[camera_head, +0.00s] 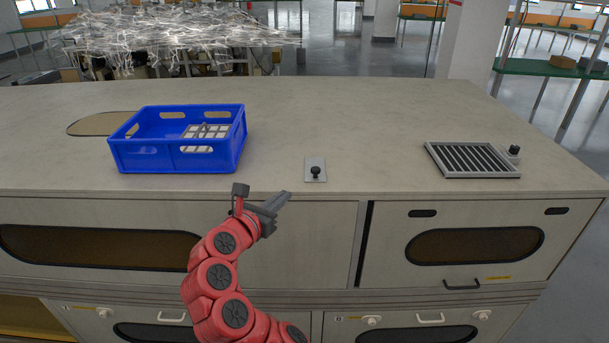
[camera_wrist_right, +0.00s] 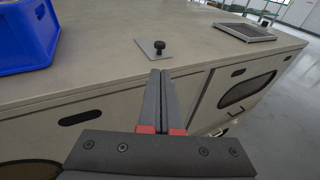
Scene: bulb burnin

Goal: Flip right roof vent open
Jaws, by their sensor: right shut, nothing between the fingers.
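The right roof vent (camera_head: 472,160) is a dark slatted panel in a grey metal frame, lying flat on the cabinet top at the right. A small dark knob (camera_head: 513,152) stands at its right edge. The vent also shows at the top right of the right wrist view (camera_wrist_right: 243,33). My right gripper (camera_head: 284,200) is shut and empty at the cabinet's front edge, well left of the vent and apart from it. In the right wrist view its two fingers (camera_wrist_right: 161,77) lie together. My left gripper is not in view.
A plate with a black knob (camera_head: 316,171) sits on the top just right of my gripper. A blue crate (camera_head: 177,163) holding a light grid piece stands at the left. The cabinet top (camera_head: 375,120) between knob plate and vent is clear. An oval-windowed door (camera_head: 475,246) is below the vent.

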